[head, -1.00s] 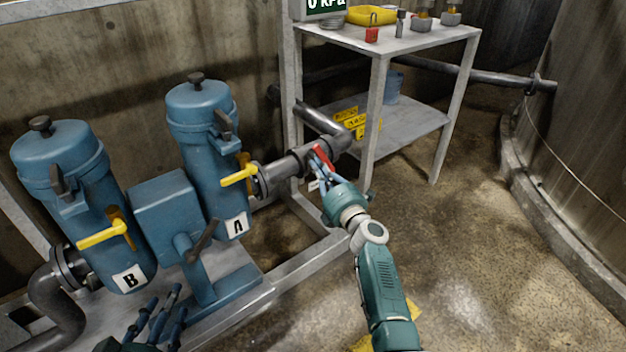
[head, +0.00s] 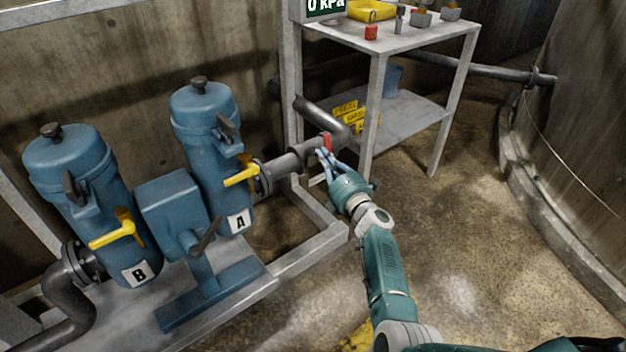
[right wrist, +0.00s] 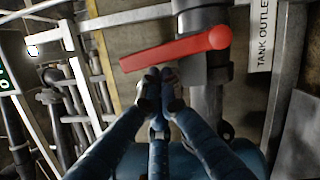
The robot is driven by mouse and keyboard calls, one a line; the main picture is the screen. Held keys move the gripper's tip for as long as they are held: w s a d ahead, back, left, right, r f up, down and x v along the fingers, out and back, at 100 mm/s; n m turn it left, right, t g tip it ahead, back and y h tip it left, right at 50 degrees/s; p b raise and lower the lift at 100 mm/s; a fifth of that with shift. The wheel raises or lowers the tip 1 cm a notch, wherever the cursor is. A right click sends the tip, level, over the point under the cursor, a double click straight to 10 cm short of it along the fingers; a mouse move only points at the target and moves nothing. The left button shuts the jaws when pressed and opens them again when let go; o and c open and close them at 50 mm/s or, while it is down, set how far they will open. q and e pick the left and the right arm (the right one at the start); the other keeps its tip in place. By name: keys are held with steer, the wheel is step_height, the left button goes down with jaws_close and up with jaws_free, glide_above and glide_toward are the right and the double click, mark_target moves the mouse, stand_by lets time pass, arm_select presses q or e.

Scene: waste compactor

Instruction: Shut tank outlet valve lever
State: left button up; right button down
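The red tank outlet valve lever (head: 327,142) sits on the grey pipe between filter A and the table. In the right wrist view the lever (right wrist: 178,50) lies roughly across the pipe (right wrist: 207,100), slightly tilted, its pivot end at the right. A "TANK OUTLET" label (right wrist: 263,35) is beside it. My right gripper (head: 322,153) is at the lever. In the wrist view its fingertips (right wrist: 160,77) are close together just below the lever's edge, near its middle; nothing shows clearly between them. I cannot tell whether they touch it. My left gripper is out of view.
Blue filters A (head: 208,130) and B (head: 85,190), with yellow handles, stand at the left on a metal frame (head: 310,247). A metal table (head: 400,42) with a red padlock (head: 371,32) stands behind the valve. Floor at the right is clear.

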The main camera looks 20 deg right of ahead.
steer(key=shift+w+d+r, duration=0.15)
steer(key=shift+d+r, duration=0.2)
steer(key=shift+d, duration=0.1)
steer(key=shift+f, duration=0.15)
steer(key=shift+a, duration=0.1)
